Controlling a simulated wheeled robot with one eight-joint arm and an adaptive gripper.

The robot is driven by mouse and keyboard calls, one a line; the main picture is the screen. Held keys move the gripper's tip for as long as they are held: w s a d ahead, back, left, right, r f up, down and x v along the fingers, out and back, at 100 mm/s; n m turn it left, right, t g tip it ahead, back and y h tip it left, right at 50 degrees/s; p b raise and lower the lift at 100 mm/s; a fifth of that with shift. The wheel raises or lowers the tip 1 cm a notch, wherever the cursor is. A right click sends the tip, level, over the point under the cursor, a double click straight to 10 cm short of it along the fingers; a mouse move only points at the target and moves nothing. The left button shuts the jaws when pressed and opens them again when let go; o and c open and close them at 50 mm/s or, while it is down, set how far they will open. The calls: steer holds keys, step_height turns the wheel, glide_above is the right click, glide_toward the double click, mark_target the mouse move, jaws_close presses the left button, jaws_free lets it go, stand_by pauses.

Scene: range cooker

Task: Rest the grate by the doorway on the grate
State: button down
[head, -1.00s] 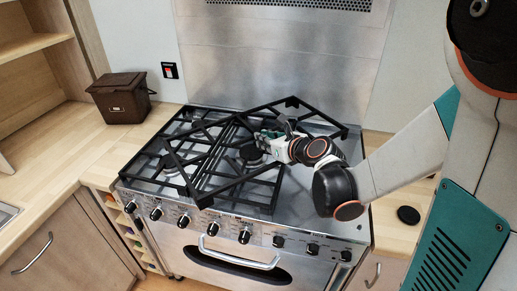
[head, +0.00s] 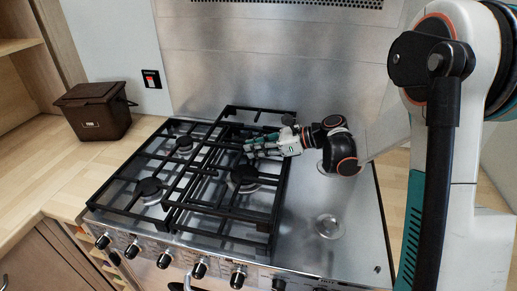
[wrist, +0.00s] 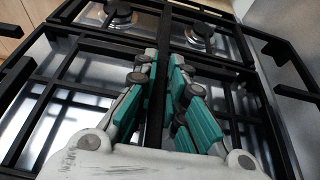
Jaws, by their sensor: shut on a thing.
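My gripper (head: 254,149) is shut on a bar of a black grate (head: 262,112), coming in from its right side. The wrist view shows the held bar (wrist: 158,75) between the green finger pads. The held grate is over the right part of another black grate (head: 128,165), which lies on the left side of the steel hob. The held grate overlaps it and reaches past it at the back. Their sides run roughly in line. I cannot tell whether the two grates touch. The held grate partly hides the lower one.
The hob's right side (head: 350,220) is bare steel, with a round disc (head: 329,226) on it. A brown lidded bin (head: 97,108) stands on the left wooden counter (head: 50,170). Knobs (head: 166,260) line the cooker's front. A steel splashback (head: 270,60) rises behind.

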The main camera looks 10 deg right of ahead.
steer(key=shift+f+b, duration=1.7)
steer(key=shift+f, duration=0.65)
steer(key=shift+f+b, duration=0.4)
steer(key=shift+f, duration=0.05)
steer(key=c, duration=1.6)
jaws_free()
steer(key=shift+o, duration=0.2)
steer(key=shift+s+d, duration=0.1)
